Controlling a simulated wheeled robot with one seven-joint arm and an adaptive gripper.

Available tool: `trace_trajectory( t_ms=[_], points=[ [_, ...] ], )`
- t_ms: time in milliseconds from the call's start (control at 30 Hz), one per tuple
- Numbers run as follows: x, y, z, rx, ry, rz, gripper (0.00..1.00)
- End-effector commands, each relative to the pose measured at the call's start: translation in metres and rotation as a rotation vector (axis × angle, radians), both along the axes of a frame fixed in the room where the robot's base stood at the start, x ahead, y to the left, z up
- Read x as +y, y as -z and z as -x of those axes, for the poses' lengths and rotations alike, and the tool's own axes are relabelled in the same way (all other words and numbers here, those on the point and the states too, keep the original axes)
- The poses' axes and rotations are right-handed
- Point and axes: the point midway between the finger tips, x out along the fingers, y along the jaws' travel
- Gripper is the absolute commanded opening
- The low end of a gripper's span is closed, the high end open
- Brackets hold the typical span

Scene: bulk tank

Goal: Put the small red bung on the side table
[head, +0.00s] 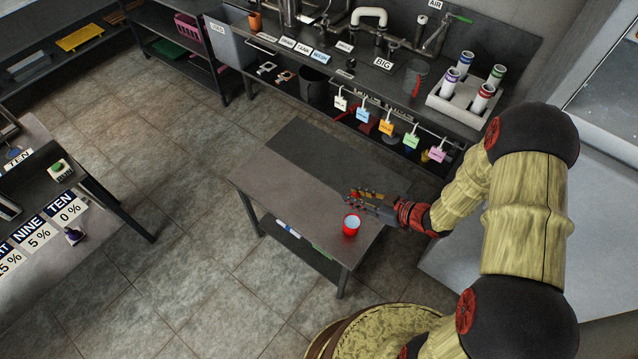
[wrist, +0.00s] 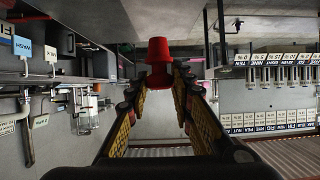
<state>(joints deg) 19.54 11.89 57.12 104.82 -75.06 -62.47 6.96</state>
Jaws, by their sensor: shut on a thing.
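The small red bung (wrist: 158,75) is between the two fingertips of my gripper (wrist: 161,88) in the wrist view. My gripper is shut on it, and the bung reaches past the fingertips. In the head view my gripper (head: 356,196) points left over the right part of a grey metal table (head: 265,178), likely the side table. A red round thing with a pale top (head: 351,224) shows just below the fingertips in the head view. I cannot tell whether it is the held bung or a separate cup, or whether it touches the table.
Behind stands a sink bench with colored hanging tags (head: 386,128) and a rack of tubes (head: 470,95). Another table with number cards (head: 40,238) is at the left. Tiled floor lies between.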

Motion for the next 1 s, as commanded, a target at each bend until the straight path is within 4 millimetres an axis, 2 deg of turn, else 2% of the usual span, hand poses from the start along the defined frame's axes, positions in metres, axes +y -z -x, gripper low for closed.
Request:
trace_trajectory(
  t_ms=[33, 200, 333, 467, 767, 900, 1000],
  points=[
    [0.0, 0.011, 0.011, 0.0, -0.043, -0.001, 0.06],
    [0.004, 0.025, 0.04, 0.0, -0.159, -0.001, 0.06],
    [0.009, 0.032, 0.044, -0.001, -0.192, 0.001, 0.06],
    [0.024, 0.043, 0.028, -0.003, -0.199, 0.001, 0.06],
    [0.066, 0.075, -0.025, -0.001, -0.196, 0.001, 0.06],
    [0.077, 0.101, -0.04, 0.0, -0.193, 0.0, 0.06],
    [0.084, 0.113, -0.048, 0.001, -0.193, 0.001, 0.06]
  ],
)
